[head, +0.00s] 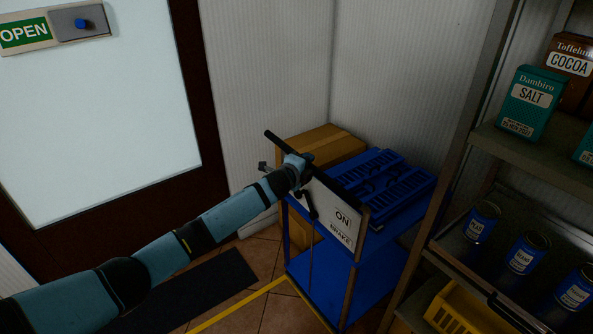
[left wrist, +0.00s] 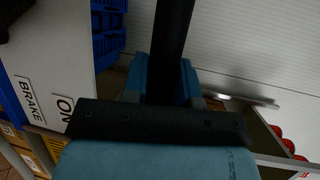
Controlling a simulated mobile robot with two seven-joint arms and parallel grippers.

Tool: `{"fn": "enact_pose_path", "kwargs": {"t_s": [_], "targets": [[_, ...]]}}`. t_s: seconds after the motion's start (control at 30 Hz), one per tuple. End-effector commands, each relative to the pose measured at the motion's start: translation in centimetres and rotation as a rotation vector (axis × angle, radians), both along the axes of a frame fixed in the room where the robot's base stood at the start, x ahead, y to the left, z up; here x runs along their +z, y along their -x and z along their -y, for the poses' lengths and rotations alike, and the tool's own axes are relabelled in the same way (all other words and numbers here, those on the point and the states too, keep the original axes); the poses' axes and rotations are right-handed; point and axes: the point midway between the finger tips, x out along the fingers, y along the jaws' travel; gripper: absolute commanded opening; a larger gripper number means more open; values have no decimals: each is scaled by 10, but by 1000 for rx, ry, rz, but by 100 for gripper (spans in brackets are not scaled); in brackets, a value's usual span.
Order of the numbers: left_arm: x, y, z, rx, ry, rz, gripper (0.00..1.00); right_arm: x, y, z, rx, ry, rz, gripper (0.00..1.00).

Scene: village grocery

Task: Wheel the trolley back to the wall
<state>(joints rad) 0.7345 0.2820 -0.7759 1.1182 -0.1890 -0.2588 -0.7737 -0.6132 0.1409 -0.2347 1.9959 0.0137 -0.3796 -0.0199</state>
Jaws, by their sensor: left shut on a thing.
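The blue trolley (head: 352,281) stands in the corner beside the shelf, with its black push handle (head: 345,189) towards me. A white panel (head: 325,213) below the handle reads ON and BRAKE, with a black lever (head: 308,204) at its left. My left gripper (head: 298,163) is shut on the handle. In the left wrist view the handle (left wrist: 174,35) runs between the fingers (left wrist: 160,82), and the panel (left wrist: 50,45) shows at the left. The fingertips are partly hidden in the head view. My right gripper is in neither view.
Blue crates (head: 385,180) lie on the trolley's top. Cardboard boxes (head: 325,142) are behind it, near the wall (head: 390,70). Shelves with tins and boxes (head: 525,160) stand close at the right. A door (head: 90,120), a dark mat (head: 195,287) and a yellow floor line (head: 238,306) are at the left.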

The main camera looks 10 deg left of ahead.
Motion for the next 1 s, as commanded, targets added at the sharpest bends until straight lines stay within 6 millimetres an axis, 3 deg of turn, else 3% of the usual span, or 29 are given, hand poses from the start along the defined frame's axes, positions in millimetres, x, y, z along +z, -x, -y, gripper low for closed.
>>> {"fn": "enact_pose_path", "kwargs": {"t_s": [0.3,0.77,0.8,0.87,1.0], "targets": [[0,-19,15,1,-1,0,0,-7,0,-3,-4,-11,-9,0],[3,-22,18,0,1,3,0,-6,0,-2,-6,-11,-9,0],[3,-22,18,0,1,4,36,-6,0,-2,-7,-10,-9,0],[2,-22,18,0,1,3,49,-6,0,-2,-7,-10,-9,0],[1,-21,18,0,0,1,52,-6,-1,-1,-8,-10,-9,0]]}}
